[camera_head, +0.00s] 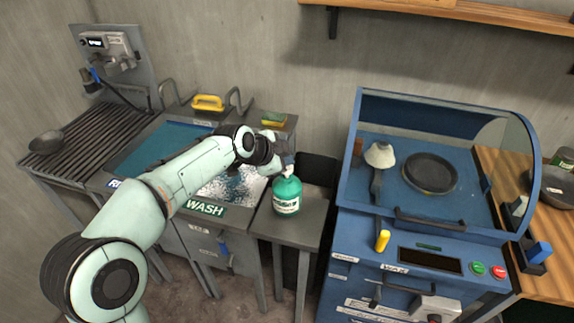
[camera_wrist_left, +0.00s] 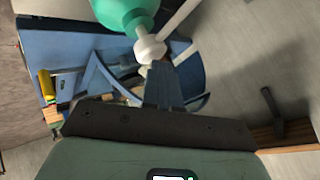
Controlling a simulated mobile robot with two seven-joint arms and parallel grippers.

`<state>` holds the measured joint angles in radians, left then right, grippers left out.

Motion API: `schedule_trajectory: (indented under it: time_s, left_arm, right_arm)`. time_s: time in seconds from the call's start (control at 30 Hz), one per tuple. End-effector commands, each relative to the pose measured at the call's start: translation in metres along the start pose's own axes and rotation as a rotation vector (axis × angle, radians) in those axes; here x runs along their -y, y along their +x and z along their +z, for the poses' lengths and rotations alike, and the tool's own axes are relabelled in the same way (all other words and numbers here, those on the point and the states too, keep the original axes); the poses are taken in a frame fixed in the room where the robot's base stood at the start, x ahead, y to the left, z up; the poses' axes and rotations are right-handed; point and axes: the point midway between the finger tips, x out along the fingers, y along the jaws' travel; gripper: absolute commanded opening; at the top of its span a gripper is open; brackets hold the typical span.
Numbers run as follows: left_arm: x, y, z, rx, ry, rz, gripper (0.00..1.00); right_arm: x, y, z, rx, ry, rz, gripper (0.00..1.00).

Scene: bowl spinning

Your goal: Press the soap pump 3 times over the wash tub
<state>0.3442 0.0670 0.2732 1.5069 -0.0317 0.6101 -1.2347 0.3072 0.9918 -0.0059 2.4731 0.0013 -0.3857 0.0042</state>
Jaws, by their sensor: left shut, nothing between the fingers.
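The soap pump is a green bottle (camera_head: 287,197) with a white pump head. It stands upright on a small grey side table (camera_head: 304,218), just right of the wash tub. The tub holds foamy water (camera_head: 232,187) behind a green WASH label (camera_head: 204,208); my left arm hides part of it. My left gripper (camera_head: 287,162) is shut and empty, right at the top of the pump head. In the left wrist view, its blue fingers (camera_wrist_left: 162,72) end close to the white pump head (camera_wrist_left: 150,48); I cannot tell whether they touch. My right gripper is not in view.
A blue machine with a clear curved cover (camera_head: 435,110) and a dark pan (camera_head: 430,173) stands close on the right. A yellow-handled tool (camera_head: 208,102) and a sponge (camera_head: 273,119) lie behind the tubs. A drying rack (camera_head: 85,145) is at the left.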

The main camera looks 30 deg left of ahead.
Motion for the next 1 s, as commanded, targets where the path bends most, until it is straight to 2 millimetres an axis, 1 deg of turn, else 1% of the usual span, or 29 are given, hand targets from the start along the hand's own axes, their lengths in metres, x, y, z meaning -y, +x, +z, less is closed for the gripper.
schedule_trajectory:
  time_s: [0.6, 1.0]
  left_arm:
    - [-0.0058, 0.0074, 0.0061, 0.004, -0.001, 0.006, 0.00]
    - [-0.0044, 0.0055, 0.0050, 0.005, -0.001, 0.007, 0.00]
  right_arm:
    - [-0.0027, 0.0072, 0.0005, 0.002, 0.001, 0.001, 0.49]
    - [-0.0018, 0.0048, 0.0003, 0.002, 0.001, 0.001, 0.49]
